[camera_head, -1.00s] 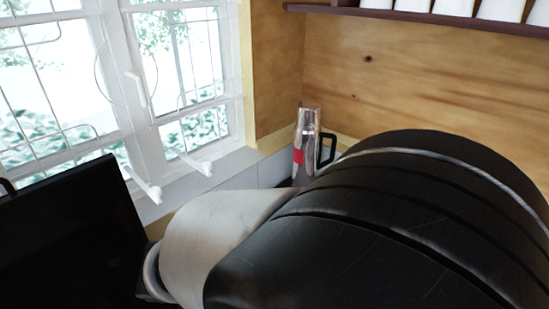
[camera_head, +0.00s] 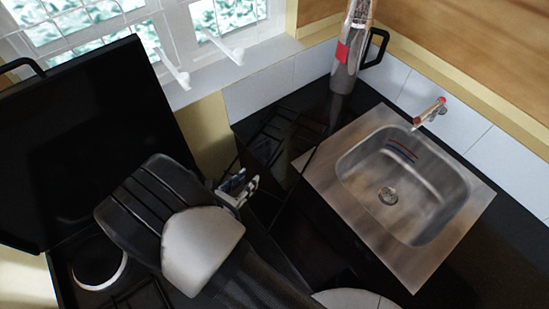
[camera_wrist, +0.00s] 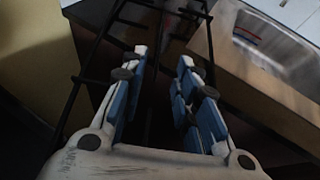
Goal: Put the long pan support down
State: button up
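The long pan support is a black bar frame, seen in the wrist view (camera_wrist: 88,79) just beyond and around my fingertips. In the head view its thin dark bars (camera_head: 268,133) show faintly against the black worktop, beyond my gripper. My gripper (camera_head: 238,186) is low over the worktop, left of the sink. In the wrist view my gripper (camera_wrist: 163,60) has its blue-padded fingers apart with a dark gap between them. No bar is clearly pinched there. Dark bars on a dark surface hide whether the frame rests fully on the worktop.
A steel sink (camera_head: 405,185) with a tap (camera_head: 430,112) is at the right. A bottle-like container with a red label (camera_head: 350,50) stands at the back corner. A raised black lid (camera_head: 85,140) is at the left. A window (camera_head: 190,30) is behind.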

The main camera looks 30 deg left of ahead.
send_near(271, 158)
jog(key=x, duration=0.2)
jog(key=shift+w+f+b, duration=0.2)
jog(key=shift+f+b, duration=0.1)
jog(key=shift+f, duration=0.1)
jog(key=shift+r+b+x, duration=0.15)
jog(key=shift+x, duration=1.2)
jog(key=shift+r+b+x, duration=0.1)
jog(key=shift+b+x, duration=0.05)
jog(key=shift+x, duration=1.2)
jog(key=shift+w, duration=0.1)
grip_shut()
jog(key=shift+a+r, duration=0.1)
